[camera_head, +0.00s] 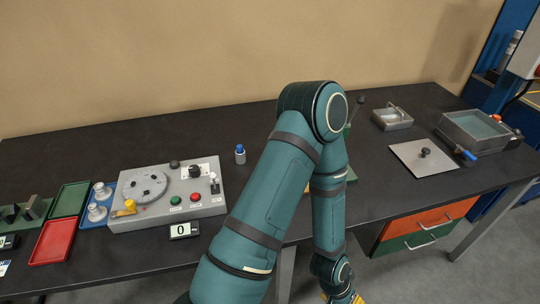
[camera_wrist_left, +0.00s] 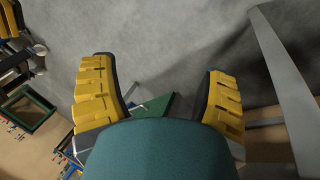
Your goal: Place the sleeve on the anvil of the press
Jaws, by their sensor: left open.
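The press is mostly hidden behind my left arm in the head view. A lever with a dark knob (camera_head: 360,100) and a bit of green base (camera_head: 351,176) show beside the arm and may belong to it. The anvil is not visible. I cannot pick out the sleeve for sure. A small grey cylinder with a blue top (camera_head: 240,156) stands left of my arm. My left gripper (camera_head: 343,298) is low in front of the bench, at the picture's bottom edge. In the left wrist view its yellow fingers (camera_wrist_left: 160,95) are open and empty, over the grey floor.
A grey control box (camera_head: 150,213) with a dial stands left on the bench, near red (camera_head: 52,243) and green trays. A metal bin (camera_head: 475,130), a small tray (camera_head: 392,118) and a plate (camera_head: 410,160) lie right. A yellow-black part (camera_wrist_left: 10,20), possibly my right gripper, is cut off.

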